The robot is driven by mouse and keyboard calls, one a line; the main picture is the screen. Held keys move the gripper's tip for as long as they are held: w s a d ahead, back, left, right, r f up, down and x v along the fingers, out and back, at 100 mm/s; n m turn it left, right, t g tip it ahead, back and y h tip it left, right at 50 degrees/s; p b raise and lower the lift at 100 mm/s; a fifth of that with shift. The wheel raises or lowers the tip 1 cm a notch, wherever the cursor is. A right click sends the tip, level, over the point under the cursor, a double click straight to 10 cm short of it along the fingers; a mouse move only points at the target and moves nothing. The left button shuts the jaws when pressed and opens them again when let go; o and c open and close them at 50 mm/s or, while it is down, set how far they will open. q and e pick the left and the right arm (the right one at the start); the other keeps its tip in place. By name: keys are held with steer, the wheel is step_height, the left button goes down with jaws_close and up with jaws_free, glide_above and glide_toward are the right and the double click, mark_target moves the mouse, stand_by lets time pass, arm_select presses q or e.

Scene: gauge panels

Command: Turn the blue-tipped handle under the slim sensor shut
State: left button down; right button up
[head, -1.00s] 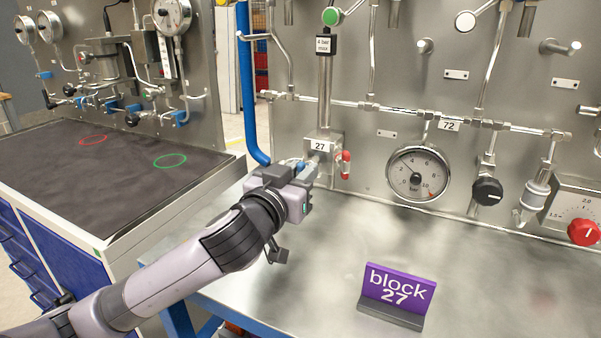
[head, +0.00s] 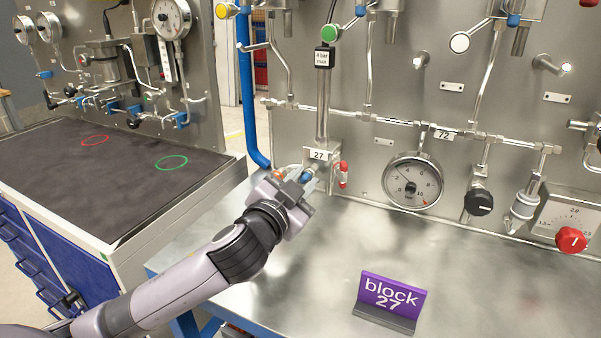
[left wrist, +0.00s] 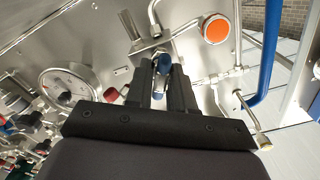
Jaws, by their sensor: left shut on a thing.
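The slim sensor (head: 323,105) is a thin upright metal cylinder on the panel, with a "4 bar max" label near its top. It rises from a metal block (head: 327,168) marked 27. The blue-tipped handle (head: 307,175) is at the left side of this block, partly covered by my gripper. My left gripper (head: 303,184) is shut on this handle. In the left wrist view the blue tip (left wrist: 164,61) shows between the two dark fingers (left wrist: 163,88). A red-tipped handle (head: 343,174) is on the block's right side. My right gripper is out of view.
An orange cap (head: 279,174) is close left of my gripper. A round gauge (head: 412,182) and a black knob (head: 479,202) are to the right. A purple "block 27" sign (head: 391,294) stands on the metal bench (head: 300,290), which is otherwise mostly clear.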

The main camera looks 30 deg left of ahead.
arm_select(q)
steer(key=m+p, duration=0.1)
steer(key=m, duration=0.1)
steer(key=shift+r+m+p, duration=0.1)
steer(key=shift+m+p, duration=0.3)
steer(key=m+p, duration=0.1)
steer(key=m, duration=0.1)
steer(key=shift+d+m, duration=0.1)
steer(key=shift+m, duration=0.3)
steer(key=m, duration=0.2)
steer(key=shift+f+m+p, duration=0.2)
steer(key=shift+m+p, duration=0.1)
steer(key=shift+f+m, duration=0.1)
steer(key=shift+m, duration=1.5)
steer(key=c, duration=1.2)
jaws_free()
steer(key=shift+o, duration=0.2)
steer(key=shift+s, duration=0.1)
